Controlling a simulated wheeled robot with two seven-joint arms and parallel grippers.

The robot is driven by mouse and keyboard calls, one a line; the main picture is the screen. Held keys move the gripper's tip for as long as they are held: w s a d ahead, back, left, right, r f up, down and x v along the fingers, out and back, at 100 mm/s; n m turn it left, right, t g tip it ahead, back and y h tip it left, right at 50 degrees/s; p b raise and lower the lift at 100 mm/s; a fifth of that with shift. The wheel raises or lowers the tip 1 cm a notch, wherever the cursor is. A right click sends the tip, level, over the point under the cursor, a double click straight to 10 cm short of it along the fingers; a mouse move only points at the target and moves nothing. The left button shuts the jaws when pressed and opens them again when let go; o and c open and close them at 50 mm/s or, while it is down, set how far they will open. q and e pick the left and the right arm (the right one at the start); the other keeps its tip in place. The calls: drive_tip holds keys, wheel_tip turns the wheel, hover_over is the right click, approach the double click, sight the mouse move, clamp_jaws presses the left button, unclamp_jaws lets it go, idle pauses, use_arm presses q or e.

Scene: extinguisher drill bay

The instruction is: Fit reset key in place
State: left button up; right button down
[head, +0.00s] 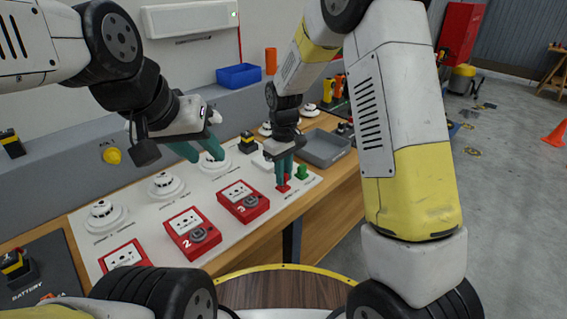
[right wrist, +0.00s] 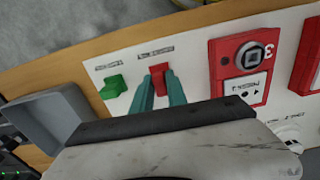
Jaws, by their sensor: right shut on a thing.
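My right gripper (head: 284,170) is shut on a small red key-like piece (head: 283,188) at the right end of the white board. In the right wrist view the teal fingertips (right wrist: 160,92) hold the red piece (right wrist: 160,75) beside a printed label too small to read. The piece is at or just above the board; I cannot tell if it touches. Red call point 3 (head: 243,201) lies to the left of it in the head view, and call point 2 (head: 192,232) lies further left. My left gripper (head: 198,150) is open over a white round detector (head: 213,166).
A green piece (head: 302,172) sits close beside the red one. A grey tray (head: 325,148) stands at the board's right end. Other white detectors (head: 165,187) line the board's back. A blue bin (head: 239,76) stands on the ledge behind.

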drive_tip(key=shift+f, duration=0.75)
idle(0.9)
drive_tip(key=c, duration=1.2)
unclamp_jaws()
drive_tip(key=shift+c, duration=0.2)
drive_tip(key=o, duration=0.3)
drive_tip(key=shift+r, duration=0.1)
drive_tip(key=shift+r, duration=3.45)
